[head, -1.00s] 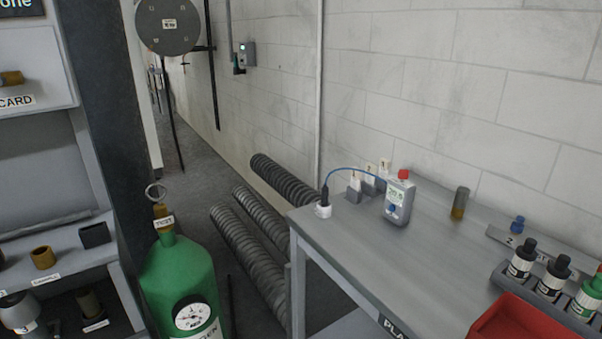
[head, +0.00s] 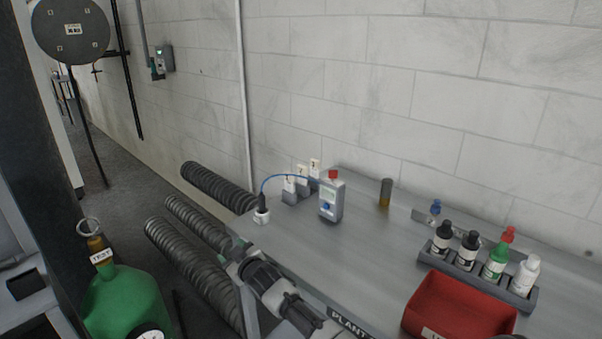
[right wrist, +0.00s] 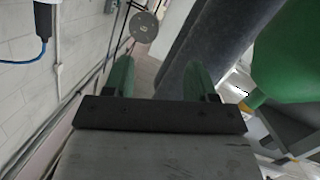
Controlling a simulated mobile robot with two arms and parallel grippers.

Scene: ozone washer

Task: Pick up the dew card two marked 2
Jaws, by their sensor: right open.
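Several small white cards stand in grey holders at the far left end of the bench, by the wall, in the head view. The marks on them are too small to read, so I cannot tell for sure which is 2; the middle card (head: 302,174) stands between a front card (head: 289,184) and a back card (head: 315,167). My right gripper (head: 232,252) is at the bench's left front edge, below and left of the cards and apart from them. In the right wrist view its two green fingers (right wrist: 160,75) are open with nothing between them. My left gripper is not in view.
A handheld meter (head: 331,201) with a red top stands right of the cards. Its blue cable runs to a probe in a white cup (head: 261,216). A bottle rack (head: 518,296) and red tray (head: 455,310) are at right. A green cylinder (head: 125,300) stands left of the bench.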

